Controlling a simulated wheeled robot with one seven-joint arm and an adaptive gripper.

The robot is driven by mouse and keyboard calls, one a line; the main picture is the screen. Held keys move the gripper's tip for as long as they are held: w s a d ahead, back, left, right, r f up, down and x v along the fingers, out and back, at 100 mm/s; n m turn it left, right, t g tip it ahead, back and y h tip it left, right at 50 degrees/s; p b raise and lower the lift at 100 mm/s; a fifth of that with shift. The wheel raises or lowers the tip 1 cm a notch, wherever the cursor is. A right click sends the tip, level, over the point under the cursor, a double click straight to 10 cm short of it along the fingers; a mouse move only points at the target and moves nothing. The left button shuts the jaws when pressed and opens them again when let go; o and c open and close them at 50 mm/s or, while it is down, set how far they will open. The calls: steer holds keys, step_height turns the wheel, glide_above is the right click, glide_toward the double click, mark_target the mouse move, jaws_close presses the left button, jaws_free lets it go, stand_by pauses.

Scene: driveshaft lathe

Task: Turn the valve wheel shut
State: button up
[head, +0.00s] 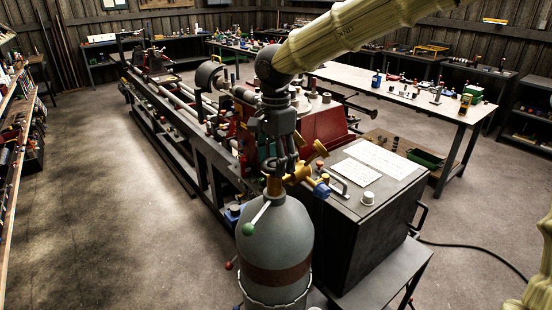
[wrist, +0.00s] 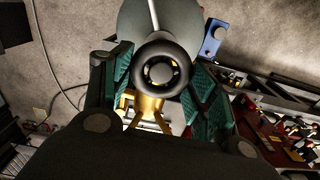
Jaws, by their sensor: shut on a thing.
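The valve wheel (wrist: 160,48) is a dark round ring with a hub in the wrist view. My gripper (wrist: 161,74) has a green-padded finger on each side of it and is shut on it. In the head view my gripper (head: 283,160) points down over the brass valve (head: 300,176) on top of a grey gas cylinder (head: 275,245). The brass valve body (wrist: 150,106) also shows beyond the wheel in the wrist view. I cannot tell how far the wheel is turned.
A dark cabinet (head: 362,225) with papers and a white knob on top stands close right of the cylinder. A long lathe (head: 190,120) runs behind it. A work table (head: 450,103) with tools stands at the back right. The floor (head: 120,210) at left is clear.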

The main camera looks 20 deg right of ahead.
steer(key=shift+r, duration=0.15)
steer(key=m+p, duration=0.2)
steer(key=m, duration=0.1)
steer(key=shift+r, duration=0.1)
steer(key=m+p, duration=0.2)
steer(key=m, duration=0.2)
steer(key=shift+p, duration=0.35)
steer(key=shift+a+m, duration=0.1)
steer(key=shift+m, duration=0.2)
steer(key=o, duration=0.8)
steer(key=shift+o, duration=1.2)
step_height(320, 180, up, 12)
